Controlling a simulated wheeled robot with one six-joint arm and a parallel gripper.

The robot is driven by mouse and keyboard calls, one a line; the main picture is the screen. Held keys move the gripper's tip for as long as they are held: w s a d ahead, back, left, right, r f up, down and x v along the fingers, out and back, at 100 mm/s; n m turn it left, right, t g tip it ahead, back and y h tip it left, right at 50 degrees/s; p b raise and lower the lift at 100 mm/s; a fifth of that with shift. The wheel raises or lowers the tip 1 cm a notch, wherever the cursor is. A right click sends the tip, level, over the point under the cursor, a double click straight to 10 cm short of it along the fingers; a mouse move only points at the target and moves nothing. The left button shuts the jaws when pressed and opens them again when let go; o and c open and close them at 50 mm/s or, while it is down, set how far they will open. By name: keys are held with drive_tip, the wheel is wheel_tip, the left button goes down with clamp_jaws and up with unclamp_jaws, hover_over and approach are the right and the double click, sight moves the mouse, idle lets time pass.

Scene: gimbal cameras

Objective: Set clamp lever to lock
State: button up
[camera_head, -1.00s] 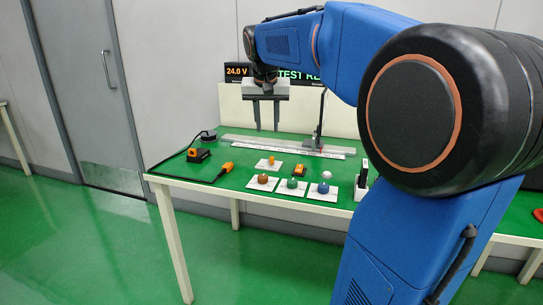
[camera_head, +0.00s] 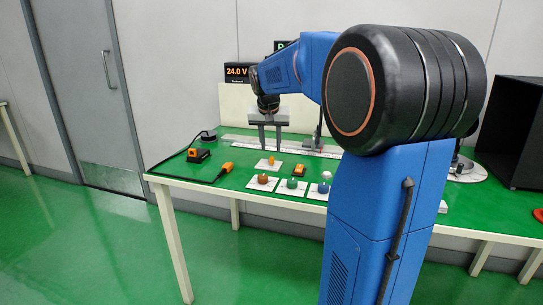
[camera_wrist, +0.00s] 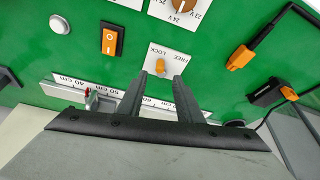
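The clamp lever (camera_wrist: 158,64) is a small orange lever on a white plate (camera_wrist: 178,66) marked FREE and LOCK in the wrist view. Which mark it points to I cannot tell for sure. In the head view the lever (camera_head: 271,160) is on the green table behind the row of knobs. My gripper (camera_wrist: 161,78) is open and empty, its two dark fingers apart, with the lever just beyond and between the fingertips in the picture. In the head view my gripper (camera_head: 271,149) points down above the table by the lever plate; its exact height is hard to tell.
An orange rocker switch (camera_wrist: 109,40), a voltage dial (camera_wrist: 183,6) and a white ball knob (camera_wrist: 60,25) stand near. A ruler (camera_wrist: 70,83) with a red pointer lies close to my fingers. Orange connectors (camera_head: 198,154) and a black cable are at left. A display (camera_head: 238,72) reads 24.0 V.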

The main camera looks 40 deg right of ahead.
sight(272, 157)
drive_tip(key=shift+x, duration=2.95)
clamp_jaws()
